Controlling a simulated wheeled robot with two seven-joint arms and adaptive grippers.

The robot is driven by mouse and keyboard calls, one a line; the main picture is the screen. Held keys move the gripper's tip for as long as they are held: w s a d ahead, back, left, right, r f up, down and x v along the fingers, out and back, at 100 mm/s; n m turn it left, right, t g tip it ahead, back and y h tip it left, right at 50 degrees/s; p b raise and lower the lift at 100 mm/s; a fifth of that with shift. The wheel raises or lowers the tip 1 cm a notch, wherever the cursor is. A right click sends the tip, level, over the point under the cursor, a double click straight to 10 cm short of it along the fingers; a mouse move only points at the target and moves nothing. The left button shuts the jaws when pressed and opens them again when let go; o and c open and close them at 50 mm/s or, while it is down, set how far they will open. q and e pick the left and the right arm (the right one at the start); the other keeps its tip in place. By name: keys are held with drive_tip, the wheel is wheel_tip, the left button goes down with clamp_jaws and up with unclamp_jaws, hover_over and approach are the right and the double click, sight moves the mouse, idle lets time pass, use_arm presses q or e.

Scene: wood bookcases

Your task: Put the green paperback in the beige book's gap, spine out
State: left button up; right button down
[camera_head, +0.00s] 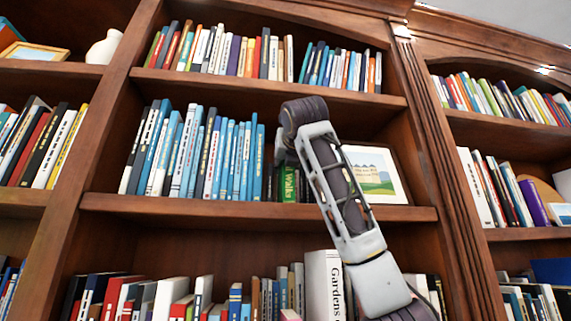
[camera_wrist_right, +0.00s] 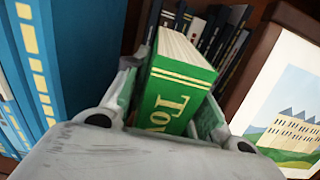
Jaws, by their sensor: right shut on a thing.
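The green paperback (camera_wrist_right: 182,95) stands between the fingers of my right gripper (camera_wrist_right: 168,103) in the right wrist view. Its green spine with gold letters faces the wrist camera, and its pale page edges show on top. In the head view the lower part of the green paperback (camera_head: 289,186) shows on the middle shelf, just right of the blue books. My right arm hides its upper part and most of the gripper. A beige spine (camera_head: 288,58) stands on the top shelf, with a narrow dark gap to its right. I cannot tell if it is the beige book meant. My left gripper is not in view.
Tall blue books (camera_wrist_right: 75,60) stand close left of my right gripper. Dark books (camera_wrist_right: 222,35) lean behind the paperback. A framed landscape picture (camera_head: 375,175) stands to the right on the middle shelf (camera_head: 250,208). A full book row stands below.

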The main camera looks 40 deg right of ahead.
idle(0.4)
drive_tip(key=c, duration=1.1)
unclamp_jaws()
drive_tip(key=shift+f, duration=0.1)
drive_tip(key=shift+s, duration=0.1)
drive_tip(key=v, duration=1.2)
drive_tip(key=shift+a, duration=0.1)
drive_tip(key=shift+f, duration=0.1)
